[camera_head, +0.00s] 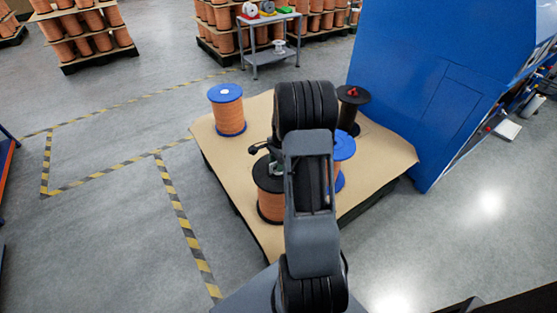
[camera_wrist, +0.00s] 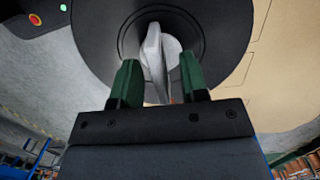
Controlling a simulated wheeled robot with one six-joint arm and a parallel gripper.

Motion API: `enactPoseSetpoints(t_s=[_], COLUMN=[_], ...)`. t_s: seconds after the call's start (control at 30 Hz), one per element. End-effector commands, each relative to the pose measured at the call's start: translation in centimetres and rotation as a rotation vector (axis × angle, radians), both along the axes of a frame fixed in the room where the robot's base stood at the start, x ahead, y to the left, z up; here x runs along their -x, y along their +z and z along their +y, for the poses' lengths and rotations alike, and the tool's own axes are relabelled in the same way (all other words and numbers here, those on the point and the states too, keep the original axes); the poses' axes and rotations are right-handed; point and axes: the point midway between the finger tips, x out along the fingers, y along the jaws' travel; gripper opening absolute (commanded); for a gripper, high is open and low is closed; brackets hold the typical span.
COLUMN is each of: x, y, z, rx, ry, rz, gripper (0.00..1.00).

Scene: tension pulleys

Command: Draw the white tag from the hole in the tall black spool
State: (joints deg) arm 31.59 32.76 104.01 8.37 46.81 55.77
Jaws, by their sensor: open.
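A white tag (camera_wrist: 153,50) stands up from the hole in the middle of a black spool flange (camera_wrist: 95,45) in the wrist view. My gripper (camera_wrist: 160,72) is open, with one green fingertip on each side of the tag. Gaps show between the fingers and the tag, so I see no grip on it. In the head view, my gripper is over the near black-flanged spool (camera_head: 268,208), which is wound with orange wire. My arm hides part of this spool, and the tag cannot be made out there.
A blue-flanged spool (camera_head: 227,112) stands at the pallet's (camera_head: 376,175) back left. Another blue-flanged spool (camera_head: 344,148) is partly behind my arm. A black spool (camera_head: 353,98) with something red on top stands at the back right, near a blue machine (camera_head: 430,90). The pallet's right side is clear.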

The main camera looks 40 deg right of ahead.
Motion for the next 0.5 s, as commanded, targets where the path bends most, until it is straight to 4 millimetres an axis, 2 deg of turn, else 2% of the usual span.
enactPoseSetpoints(t_s=[0.2,0.5], x=[0.01,0.01], y=[-0.02,0.0], z=[0.01,0.0], rx=[0.0,0.0], ry=[0.0,0.0], rz=[0.0,0.0], gripper=[0.4,0.13])
